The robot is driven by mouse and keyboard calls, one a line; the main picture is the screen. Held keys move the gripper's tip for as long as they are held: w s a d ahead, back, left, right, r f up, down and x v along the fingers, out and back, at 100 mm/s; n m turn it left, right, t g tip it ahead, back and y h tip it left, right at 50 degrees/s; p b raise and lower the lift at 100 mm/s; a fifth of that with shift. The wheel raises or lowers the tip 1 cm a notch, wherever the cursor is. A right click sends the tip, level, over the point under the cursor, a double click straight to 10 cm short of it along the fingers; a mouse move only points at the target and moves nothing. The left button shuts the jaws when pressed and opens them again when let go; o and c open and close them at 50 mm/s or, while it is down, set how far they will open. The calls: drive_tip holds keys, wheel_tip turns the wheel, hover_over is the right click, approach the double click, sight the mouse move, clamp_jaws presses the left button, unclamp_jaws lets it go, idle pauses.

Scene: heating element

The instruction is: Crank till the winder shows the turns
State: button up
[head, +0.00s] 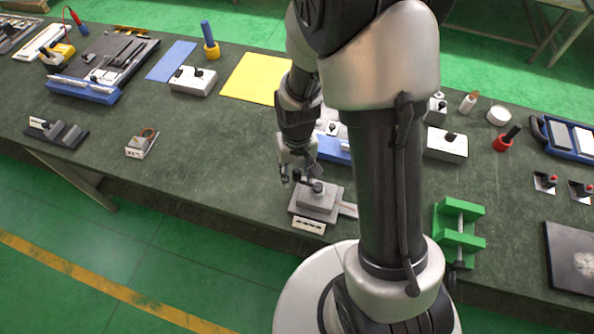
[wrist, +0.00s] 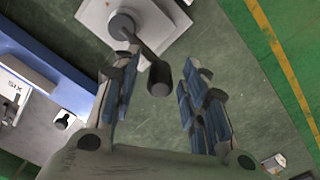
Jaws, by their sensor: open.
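The winder (head: 322,207) is a grey block on a plate near the table's front edge, with a small label on its front too small to read. In the wrist view the winder (wrist: 168,22) is at the top, partly cut off. Its crank (wrist: 143,50) runs from a round dark hub to a black handle knob (wrist: 159,80). My gripper (head: 298,175) is just above and left of the winder. In the wrist view my open gripper (wrist: 161,88) has a finger on each side of the knob, with gaps visible. I cannot see a turn count.
A blue-based unit (wrist: 52,62) with a plate reading "SIX" is left in the wrist view. A green stand (head: 458,232) is right of my arm. A small box (head: 142,145) with a brown loop is left. The table between box and winder is clear.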

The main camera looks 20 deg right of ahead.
drive_tip(key=shift+c, duration=0.4)
clamp_jaws()
